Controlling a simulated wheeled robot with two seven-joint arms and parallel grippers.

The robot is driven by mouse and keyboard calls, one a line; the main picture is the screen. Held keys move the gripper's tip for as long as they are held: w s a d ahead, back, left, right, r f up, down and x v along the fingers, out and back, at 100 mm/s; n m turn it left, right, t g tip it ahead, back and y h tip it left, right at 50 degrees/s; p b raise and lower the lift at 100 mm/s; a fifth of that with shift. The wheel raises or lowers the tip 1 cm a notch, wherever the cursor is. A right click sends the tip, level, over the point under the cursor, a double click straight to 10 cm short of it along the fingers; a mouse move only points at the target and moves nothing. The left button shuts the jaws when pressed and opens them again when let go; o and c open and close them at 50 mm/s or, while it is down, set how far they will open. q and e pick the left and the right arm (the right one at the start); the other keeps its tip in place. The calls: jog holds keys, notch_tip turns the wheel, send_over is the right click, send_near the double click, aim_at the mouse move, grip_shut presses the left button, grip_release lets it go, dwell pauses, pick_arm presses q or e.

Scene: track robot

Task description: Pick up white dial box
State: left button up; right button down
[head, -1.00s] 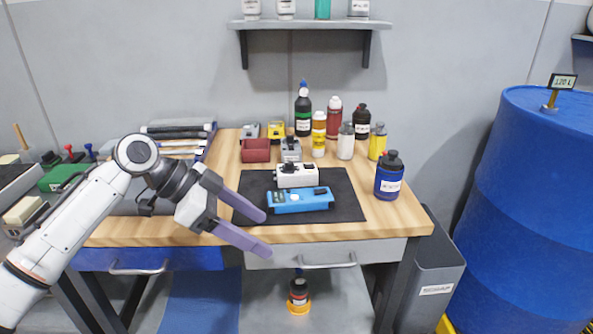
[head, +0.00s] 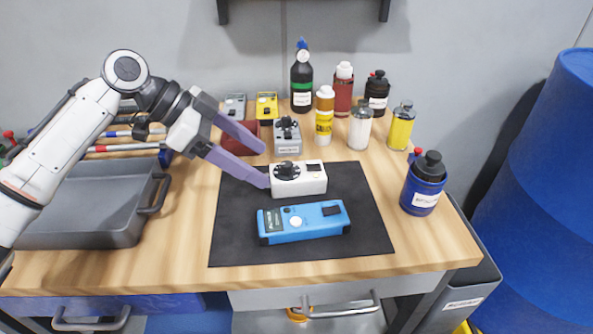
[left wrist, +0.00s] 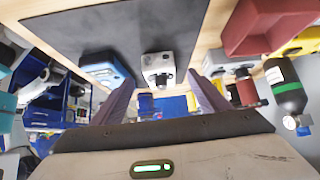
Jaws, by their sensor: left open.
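The white dial box (head: 312,180), with a black dial on its top left, lies on the black mat (head: 350,245). My left gripper (head: 266,168) is open at the box's left end, its lower finger close to that end; I cannot tell whether they touch. Nothing is between its fingers. In the left wrist view a pale grey-white box with a dial (left wrist: 158,68) shows ahead, above the gap between the two purple fingers (left wrist: 165,98). My right gripper is not in view.
A blue meter (head: 303,221) lies on the mat just in front of the white box. A grey dial box (head: 287,137) and a red bin (head: 240,140) stand behind. Several bottles stand at the back, and a blue bottle (head: 423,185) stands at the right. A grey tray (head: 125,235) is at left.

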aim_at(279, 172)
pick_arm(q)
jog(key=shift+x, duration=0.9)
jog(key=x, duration=0.4)
jog(key=shift+s+d, duration=0.15)
jog(key=shift+d, duration=0.15)
jog(key=shift+d+f, duration=0.3)
jog(key=shift+f, duration=0.05)
jog(key=shift+r, duration=0.1)
jog(key=c, duration=1.4)
notch_tip(279, 172, up, 10)
jog(key=shift+r+p, duration=0.1)
jog(key=shift+p, duration=0.2)
